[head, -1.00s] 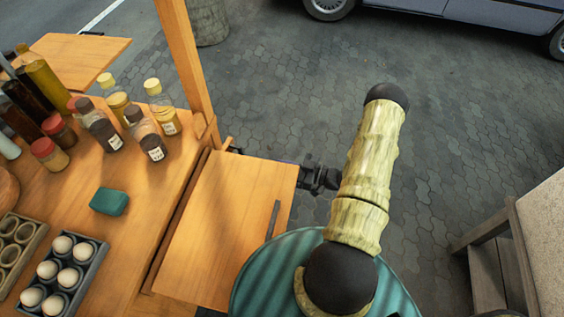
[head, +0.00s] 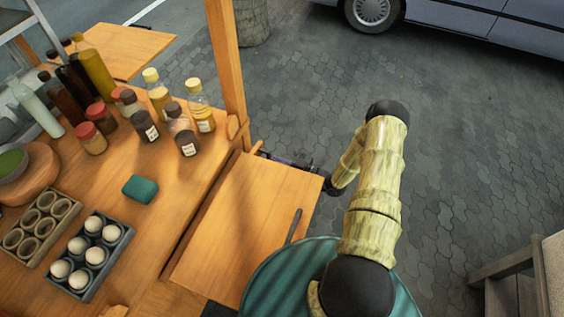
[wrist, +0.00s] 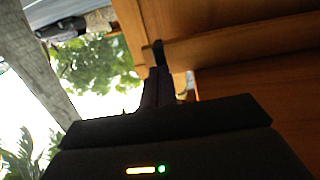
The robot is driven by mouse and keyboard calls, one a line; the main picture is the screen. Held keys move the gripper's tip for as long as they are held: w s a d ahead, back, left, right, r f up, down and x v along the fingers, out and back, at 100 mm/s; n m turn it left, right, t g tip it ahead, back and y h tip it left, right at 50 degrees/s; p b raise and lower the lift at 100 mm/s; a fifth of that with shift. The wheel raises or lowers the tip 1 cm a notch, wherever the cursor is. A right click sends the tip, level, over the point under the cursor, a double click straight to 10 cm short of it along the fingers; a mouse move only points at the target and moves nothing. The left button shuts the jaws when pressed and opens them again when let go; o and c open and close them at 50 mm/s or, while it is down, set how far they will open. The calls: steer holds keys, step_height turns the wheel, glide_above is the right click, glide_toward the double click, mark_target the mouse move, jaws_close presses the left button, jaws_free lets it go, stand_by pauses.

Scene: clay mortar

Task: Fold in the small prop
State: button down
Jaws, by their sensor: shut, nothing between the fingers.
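The small wooden side leaf (head: 250,220) sticks out level beside the counter. My gripper (head: 272,156) is low at the leaf's far edge, near the corner by the post, and partly hidden. In the wrist view my gripper's dark fingers (wrist: 160,86) are together and empty, pointing at the underside of the woodwork. A wooden bar (wrist: 235,42), possibly the small prop, runs across above right of the fingertips. A small dark piece (wrist: 158,52) sits at its left end, right by the fingertips. I cannot tell whether they touch.
The counter (head: 165,215) holds several bottles and jars, a green sponge (head: 140,189) and an egg tray (head: 128,240). A wooden post (head: 226,60) rises at its corner. A bench (head: 520,265) stands at right. The paving (head: 470,130) between is clear.

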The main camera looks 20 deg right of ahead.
mark_target(261, 151)
steer(key=shift+w+a, duration=0.1)
steer(key=shift+n+g+y, duration=0.4)
steer(key=shift+g, duration=0.1)
steer(key=b+x, duration=0.2)
steer(key=x, duration=0.1)
steer(key=w+b+x, duration=0.1)
steer(key=x, duration=0.1)
steer(key=shift+d+f+b, duration=0.15)
steer(key=shift+d+b, duration=0.15)
steer(key=shift+w+a+r, duration=0.15)
steer(key=shift+a+r, duration=0.05)
steer(key=shift+r, duration=0.2)
steer(key=shift+d, duration=0.35)
steer(key=b+v, duration=0.1)
steer(key=v, duration=1.3)
steer(key=shift+d+f+b, duration=0.25)
steer(key=shift+f+b, duration=0.05)
